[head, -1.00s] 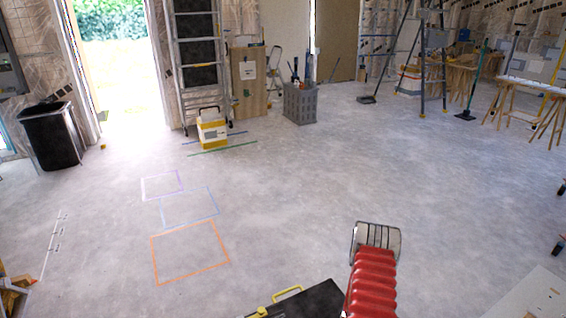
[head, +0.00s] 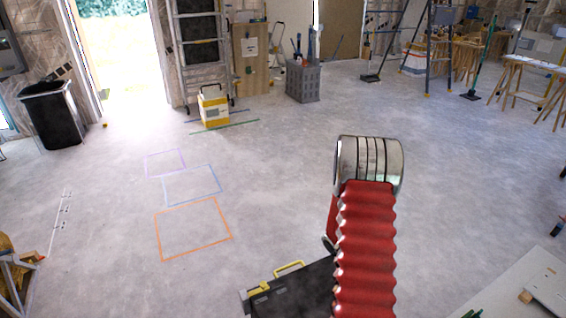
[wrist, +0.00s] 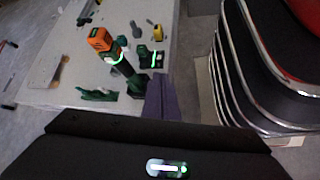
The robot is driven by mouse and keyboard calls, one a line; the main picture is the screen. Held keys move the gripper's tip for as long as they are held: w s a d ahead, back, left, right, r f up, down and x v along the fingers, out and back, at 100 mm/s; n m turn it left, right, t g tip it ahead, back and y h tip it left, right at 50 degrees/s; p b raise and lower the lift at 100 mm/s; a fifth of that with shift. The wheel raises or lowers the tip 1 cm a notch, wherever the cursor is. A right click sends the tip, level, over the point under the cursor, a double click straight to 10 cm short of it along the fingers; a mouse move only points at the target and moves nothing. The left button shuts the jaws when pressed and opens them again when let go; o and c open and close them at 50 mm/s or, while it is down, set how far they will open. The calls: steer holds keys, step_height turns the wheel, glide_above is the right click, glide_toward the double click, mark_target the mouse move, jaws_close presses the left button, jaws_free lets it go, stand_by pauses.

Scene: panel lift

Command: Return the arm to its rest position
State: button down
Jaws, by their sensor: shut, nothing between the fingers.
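My arm shows in the head view as a red ribbed sleeve ending in a shiny metal joint, raised over the floor right of centre. My gripper shows in the wrist view (wrist: 164,88) as dark fingers closed together, with nothing visible between them. I cannot make out its fingers in the head view. Beyond the fingers in the wrist view lies a pale board (wrist: 60,85) with an orange and green power tool (wrist: 104,42) and several smaller tools. The fingers overlap the board's edge in the picture; I see no contact.
In the head view a black case (head: 300,292) with yellow handles sits beside my arm. Orange (head: 197,203), blue and purple outlines mark the open floor at left. A white and yellow box (head: 214,106), a grey crate (head: 303,82) and a black bin (head: 52,115) stand farther back.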

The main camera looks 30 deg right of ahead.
steer(key=w+a+r+t+y, duration=0.1)
steer(key=w+a+r+t, duration=0.4)
steer(key=a+r, duration=0.4)
steer(key=w+a+r+t, duration=0.3)
steer(key=w+a+r, duration=0.3)
steer(key=a+r, duration=0.3)
steer(key=s+a+r+n+t+y, duration=0.1)
steer(key=a+r+t, duration=0.6)
steer(key=a+r, duration=1)
steer(key=shift+n+t, duration=0.3)
steer(key=shift+n, duration=0.6)
steer(key=shift+s, duration=0.25)
